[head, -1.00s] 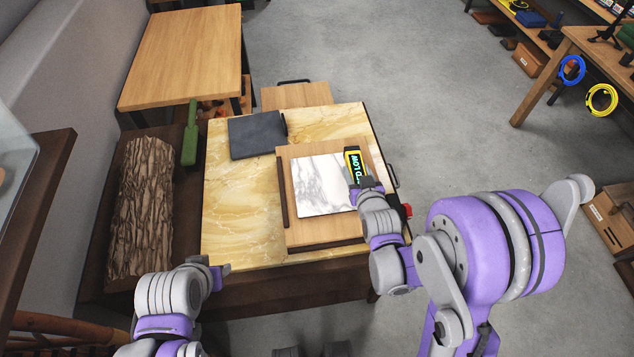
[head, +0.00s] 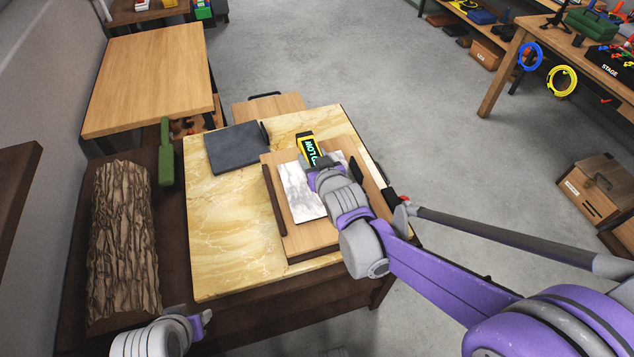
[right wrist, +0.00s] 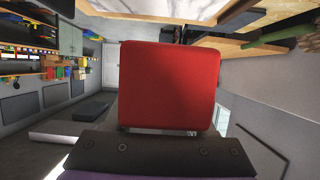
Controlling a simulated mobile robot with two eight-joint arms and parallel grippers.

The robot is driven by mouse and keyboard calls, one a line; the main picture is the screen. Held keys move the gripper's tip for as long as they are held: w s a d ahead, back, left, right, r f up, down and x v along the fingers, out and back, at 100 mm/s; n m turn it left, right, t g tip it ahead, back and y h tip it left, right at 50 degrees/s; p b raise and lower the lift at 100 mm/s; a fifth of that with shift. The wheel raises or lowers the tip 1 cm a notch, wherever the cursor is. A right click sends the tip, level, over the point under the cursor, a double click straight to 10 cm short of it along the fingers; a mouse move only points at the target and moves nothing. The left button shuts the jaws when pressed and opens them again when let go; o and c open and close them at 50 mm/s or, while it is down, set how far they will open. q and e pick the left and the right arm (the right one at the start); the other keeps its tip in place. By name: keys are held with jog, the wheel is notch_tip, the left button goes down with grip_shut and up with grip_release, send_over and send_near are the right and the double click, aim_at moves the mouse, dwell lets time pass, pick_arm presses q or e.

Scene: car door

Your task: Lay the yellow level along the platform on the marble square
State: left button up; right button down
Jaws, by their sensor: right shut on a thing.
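The yellow and black level (head: 306,148) with green lettering shows at the far edge of the white marble square (head: 298,195) in the head view. My right gripper (head: 318,170) is shut on its near end, and the wrist hides part of the marble. I cannot tell whether the level touches the marble. The marble lies on a wooden platform (head: 300,240) with dark side rails. My left gripper (head: 206,317) is low in the head view, away from the platform; its jaws are not clear.
The platform stands on a yellow stone-topped table (head: 225,250). A dark slab (head: 236,148) lies at its back left. A log (head: 122,240) and a green tool (head: 166,155) are left of it. A red block (right wrist: 170,88), which I cannot identify, fills the middle of the right wrist view.

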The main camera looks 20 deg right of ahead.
notch_tip(320, 180, down, 8)
jog(key=shift+r+b, duration=0.15)
jog(key=shift+b, duration=0.6)
jog(key=shift+c, duration=1.2)
grip_release()
